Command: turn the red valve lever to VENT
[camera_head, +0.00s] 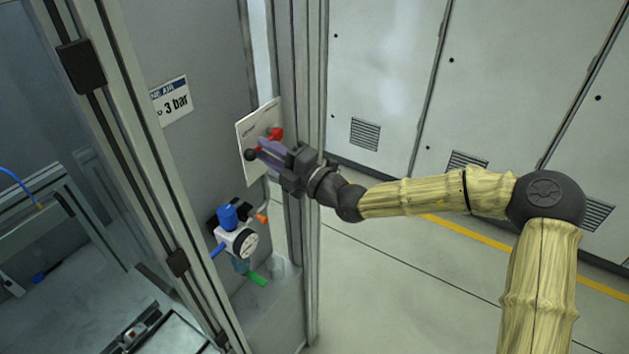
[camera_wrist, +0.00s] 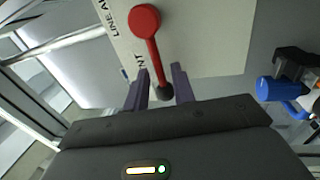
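The red valve lever (camera_wrist: 152,45) is on a white panel (camera_wrist: 205,35) with a round red hub and a black knob (camera_wrist: 163,91) at its free end. In the head view the lever's hub (camera_head: 276,133) shows above my gripper (camera_head: 265,151), and its arm is mostly hidden behind the fingers. In the wrist view the purple fingers of my gripper (camera_wrist: 160,72) stand apart on either side of the knob end. A gap shows on the left; I cannot tell whether the right finger touches. Part of a label, "NT", shows beside the left finger, and "LINE A" near the hub.
A pressure regulator with a blue knob (camera_head: 228,217) and gauge (camera_head: 249,243) sits below the panel (camera_head: 246,125). A "3 bar" sign (camera_head: 172,101) is to the left. An aluminium post (camera_head: 300,250) stands close by my gripper. Open floor (camera_head: 400,290) lies to the right.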

